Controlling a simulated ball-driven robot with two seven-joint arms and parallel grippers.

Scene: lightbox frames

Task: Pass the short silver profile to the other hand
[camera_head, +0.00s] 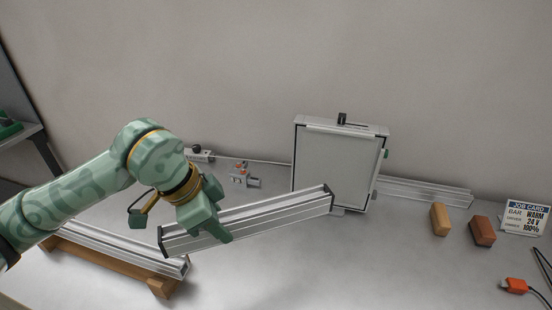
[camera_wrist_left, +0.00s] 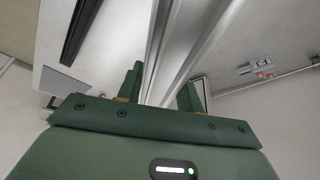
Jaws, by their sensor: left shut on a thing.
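My left gripper (camera_head: 217,226) is shut on a short silver profile (camera_head: 275,212), gripping it nearer its left end. The profile is held above the table, nearly level, its right end raised a little and passing in front of the lightbox frame. It has dark end caps. In the left wrist view the green fingers (camera_wrist_left: 160,92) stand on both sides of the silver profile (camera_wrist_left: 176,45), which runs up and away between them. My right gripper is not in view.
A lightbox frame (camera_head: 334,165) leans upright at the back. Another silver profile (camera_head: 115,248) lies on wooden supports (camera_head: 161,286) at left; a further profile (camera_head: 425,191) lies behind right. Wooden blocks (camera_head: 440,219) (camera_head: 482,231), a job card (camera_head: 526,217) and an orange connector (camera_head: 515,286) are right. The front middle is clear.

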